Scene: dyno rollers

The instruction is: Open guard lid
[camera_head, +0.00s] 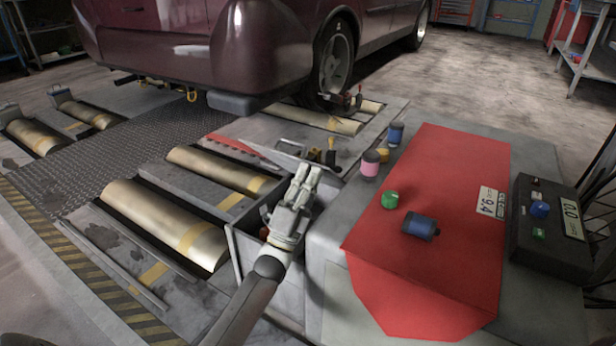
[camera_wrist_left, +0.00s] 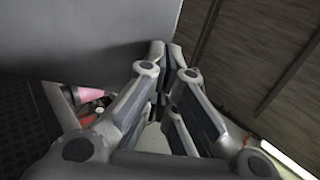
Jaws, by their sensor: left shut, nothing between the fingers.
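My left gripper (camera_head: 306,174) is shut and empty, its fingers pointing away from me above a grey box (camera_head: 238,250) at the left side of the red-topped console. Its closed fingertips (camera_wrist_left: 165,52) also show in the left wrist view, close beside a large plain grey panel (camera_wrist_left: 75,40); I cannot tell whether they touch it. I cannot clearly make out which panel is the guard lid. The gripper and forearm hide part of the box, and a small reddish thing (camera_head: 264,233) shows inside it. My right gripper is not in view.
A dark control box (camera_head: 550,250) stands at right. Brass rollers (camera_head: 165,222) lie left, and a maroon car (camera_head: 240,45) stands behind.

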